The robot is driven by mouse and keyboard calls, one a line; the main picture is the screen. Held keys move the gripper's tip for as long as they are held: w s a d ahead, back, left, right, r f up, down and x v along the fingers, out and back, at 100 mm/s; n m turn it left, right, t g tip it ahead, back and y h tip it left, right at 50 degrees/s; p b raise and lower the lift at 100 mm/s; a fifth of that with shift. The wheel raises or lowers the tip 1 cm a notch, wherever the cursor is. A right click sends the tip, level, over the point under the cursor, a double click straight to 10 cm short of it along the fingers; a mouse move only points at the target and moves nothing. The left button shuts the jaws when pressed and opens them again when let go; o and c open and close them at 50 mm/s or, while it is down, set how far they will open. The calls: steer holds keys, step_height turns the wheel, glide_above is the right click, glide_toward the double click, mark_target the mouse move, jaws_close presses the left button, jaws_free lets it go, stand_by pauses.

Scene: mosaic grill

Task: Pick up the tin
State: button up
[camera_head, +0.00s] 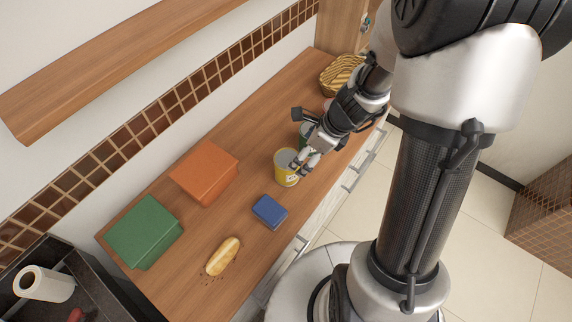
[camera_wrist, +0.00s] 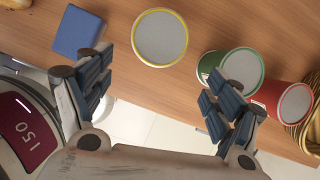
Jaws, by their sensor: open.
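A yellow tin (camera_head: 286,178) with a grey top stands upright on the wooden counter. In the wrist view the yellow tin (camera_wrist: 160,38) lies ahead, between the lines of my two fingers. A green tin (camera_wrist: 240,68) and a red tin (camera_wrist: 290,103) stand to its right there, close together. In the head view the green tin (camera_head: 304,130) is partly hidden behind my gripper. My gripper (camera_head: 302,163) is open and empty, close beside the yellow tin. In the wrist view the right finger of my gripper (camera_wrist: 160,75) overlaps the green tin; I cannot tell whether they touch.
A blue box (camera_head: 269,211) is near the yellow tin at the counter's front edge. An orange box (camera_head: 205,172), a green box (camera_head: 144,231) and a bread loaf (camera_head: 223,256) lie farther left. A wicker basket (camera_head: 340,76) stands at the far end. A shelf (camera_head: 110,60) hangs above.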

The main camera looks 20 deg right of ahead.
steer(key=b+x, duration=0.2)
steer(key=x, duration=0.4)
steer(key=shift+w+a+b, duration=0.1)
steer(key=shift+b, duration=0.2)
steer(key=b+x, duration=0.1)
steer(key=x, duration=0.1)
steer(key=b+x, duration=0.2)
steer(key=x, duration=0.1)
steer(key=shift+w+a, duration=0.1)
steer(key=shift+a, duration=0.35)
steer(key=shift+r, duration=0.15)
steer(key=shift+c, duration=0.6)
steer(key=c, duration=1.3)
